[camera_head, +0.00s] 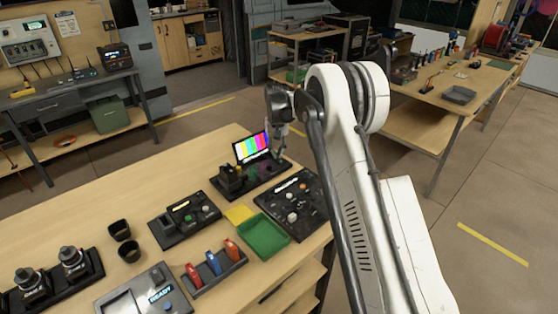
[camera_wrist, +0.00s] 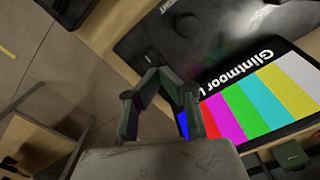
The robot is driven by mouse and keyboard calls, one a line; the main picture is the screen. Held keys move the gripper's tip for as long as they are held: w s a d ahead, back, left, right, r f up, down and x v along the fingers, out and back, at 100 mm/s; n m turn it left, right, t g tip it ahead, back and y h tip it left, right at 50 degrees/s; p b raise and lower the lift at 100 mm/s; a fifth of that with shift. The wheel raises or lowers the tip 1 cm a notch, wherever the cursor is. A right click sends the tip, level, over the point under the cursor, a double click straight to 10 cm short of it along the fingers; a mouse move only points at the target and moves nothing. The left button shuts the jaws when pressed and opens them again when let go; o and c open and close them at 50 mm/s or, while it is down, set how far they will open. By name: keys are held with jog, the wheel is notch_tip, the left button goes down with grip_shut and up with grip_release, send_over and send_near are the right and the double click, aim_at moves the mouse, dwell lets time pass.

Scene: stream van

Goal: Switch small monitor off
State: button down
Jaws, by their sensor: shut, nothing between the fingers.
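The small monitor (camera_head: 251,148) stands at the back right of the near wooden table, its screen lit with colour bars. In the wrist view the lit screen (camera_wrist: 255,98) fills the right side, with "Glintmoor" lettering on its edge. My gripper (camera_head: 281,152) is at the monitor's right side in the head view. In the wrist view my gripper (camera_wrist: 162,80) is shut and empty, its fingers beside the blue end of the screen. I cannot tell whether it touches the monitor.
A black knob panel (camera_head: 309,212), a green tray (camera_head: 263,237) and a control box (camera_head: 183,220) stand in front of the monitor. Red and blue handles (camera_head: 214,264) and two black cups (camera_head: 129,252) are nearer. The floor right of the table is open.

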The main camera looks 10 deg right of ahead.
jog(key=shift+f, duration=0.3)
jog(key=shift+r, duration=0.1)
jog(key=shift+r+p, duration=0.7)
jog(key=shift+r, duration=2.7)
